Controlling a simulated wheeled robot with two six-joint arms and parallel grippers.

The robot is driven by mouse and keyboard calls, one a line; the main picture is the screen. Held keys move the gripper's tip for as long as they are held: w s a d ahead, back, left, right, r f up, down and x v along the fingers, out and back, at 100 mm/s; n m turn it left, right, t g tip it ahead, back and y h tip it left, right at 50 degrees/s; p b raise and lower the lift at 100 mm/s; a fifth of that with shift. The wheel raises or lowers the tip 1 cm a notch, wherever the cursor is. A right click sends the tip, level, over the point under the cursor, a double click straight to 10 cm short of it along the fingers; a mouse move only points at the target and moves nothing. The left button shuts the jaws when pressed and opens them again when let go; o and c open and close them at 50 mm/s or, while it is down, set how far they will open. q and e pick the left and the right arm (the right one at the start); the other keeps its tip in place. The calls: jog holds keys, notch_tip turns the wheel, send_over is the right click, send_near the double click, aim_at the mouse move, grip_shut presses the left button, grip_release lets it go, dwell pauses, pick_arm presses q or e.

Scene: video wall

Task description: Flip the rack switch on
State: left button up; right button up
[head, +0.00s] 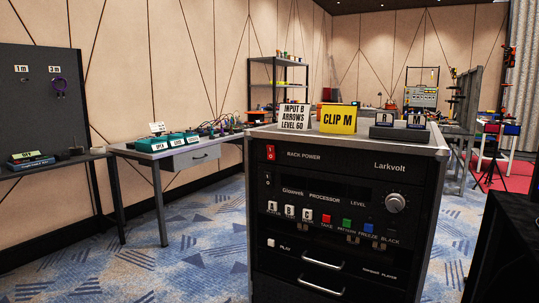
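The rack (350,240) is a dark equipment cabinet with a grey frame, standing close in front of me, right of centre. Its red rack switch (270,152) is a small rocker at the upper left of the front panel, beside the words RACK POWER. Its tilt is too small to read. I and O marks show below it on the panel edge. The displays on the panel look dark. Neither of my grippers is in view, and nothing covers the switch.
On the rack top stand a white card (294,118), a yellow CLIP M card (338,119) and a dark block (399,132) with labelled pieces. A side table (180,158) is at left. Carpet (205,245) is clear left of the rack. A dark object (510,245) fills the lower right.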

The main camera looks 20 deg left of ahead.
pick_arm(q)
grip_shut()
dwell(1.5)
